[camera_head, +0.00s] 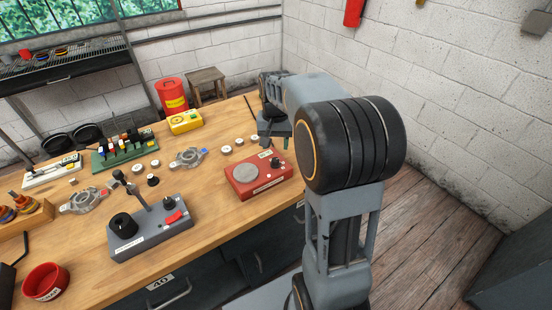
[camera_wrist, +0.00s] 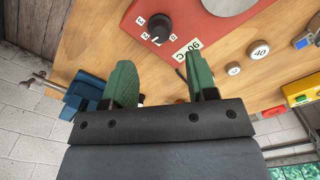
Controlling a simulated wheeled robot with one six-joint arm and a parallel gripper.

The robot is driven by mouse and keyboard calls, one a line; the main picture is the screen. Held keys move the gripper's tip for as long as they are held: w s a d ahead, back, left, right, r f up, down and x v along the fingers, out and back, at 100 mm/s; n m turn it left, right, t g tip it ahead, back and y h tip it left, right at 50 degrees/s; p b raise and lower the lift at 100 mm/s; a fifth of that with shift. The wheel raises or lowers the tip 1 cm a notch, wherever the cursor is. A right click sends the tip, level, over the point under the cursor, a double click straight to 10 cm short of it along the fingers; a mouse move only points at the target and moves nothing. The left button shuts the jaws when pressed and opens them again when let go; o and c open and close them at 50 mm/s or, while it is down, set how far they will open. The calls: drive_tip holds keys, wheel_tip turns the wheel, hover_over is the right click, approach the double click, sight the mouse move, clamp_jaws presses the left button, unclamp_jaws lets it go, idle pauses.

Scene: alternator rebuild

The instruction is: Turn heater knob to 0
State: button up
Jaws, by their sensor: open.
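The heater is a red box (camera_head: 262,180) with a round grey plate, near the right end of the workbench. Its black knob (camera_head: 275,162) is on the top face, towards the back right. In the wrist view the red heater (camera_wrist: 190,22) is at the top, with the black knob (camera_wrist: 159,27) and printed marks around it; I cannot read the setting surely. My gripper (camera_wrist: 162,80) has two green fingers, apart and empty. The knob is beyond the fingertips, untouched. In the head view my gripper (camera_head: 272,130) is above the bench behind the heater, partly hidden.
A grey fixture (camera_head: 150,230) with a post stands left of the heater. Several small round parts, metal housings (camera_head: 187,158) and a yellow box (camera_head: 186,121) lie behind. A blue vise-like object (camera_wrist: 88,92) is close to the left finger in the wrist view.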

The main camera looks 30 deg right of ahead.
sight(275, 160)
wheel_tip(275, 160, down, 7)
drive_tip(key=shift+r, duration=0.15)
drive_tip(key=shift+c, duration=0.3)
